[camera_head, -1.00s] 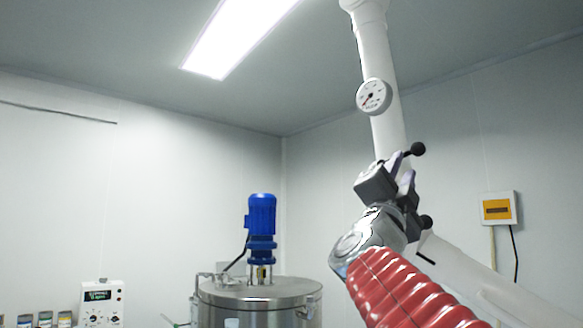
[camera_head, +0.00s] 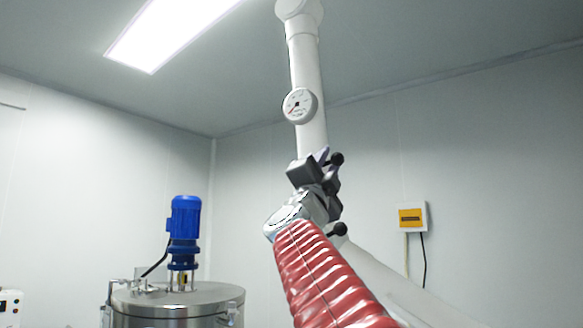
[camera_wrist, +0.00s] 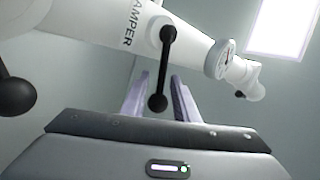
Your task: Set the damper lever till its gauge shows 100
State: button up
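The damper lever is a black bar with a round knob (camera_wrist: 157,102), pivoted on the white duct beside lettering reading "AMPER". In the wrist view the knob appears between the two pale fingers of my gripper (camera_wrist: 160,76), which are apart; contact is not visible. In the head view the lever knob (camera_head: 336,159) is beside my gripper (camera_head: 322,157), which partly hides the lever. The round white gauge (camera_head: 299,105) is on the duct above; its needle points lower left and its numbers are too small to read. The gauge (camera_wrist: 219,58) is edge-on in the wrist view.
A second black knob (camera_head: 337,229) stands lower on the duct (camera_head: 310,75); a black knob (camera_wrist: 15,95) also shows at the wrist view's left edge. A steel tank (camera_head: 175,303) with a blue motor (camera_head: 184,218) stands left. A yellow-fronted box (camera_head: 411,218) is on the right wall.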

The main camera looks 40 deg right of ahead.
jog(key=shift+c, duration=0.2)
jog(key=c, duration=0.6)
grip_shut()
dwell(0.5)
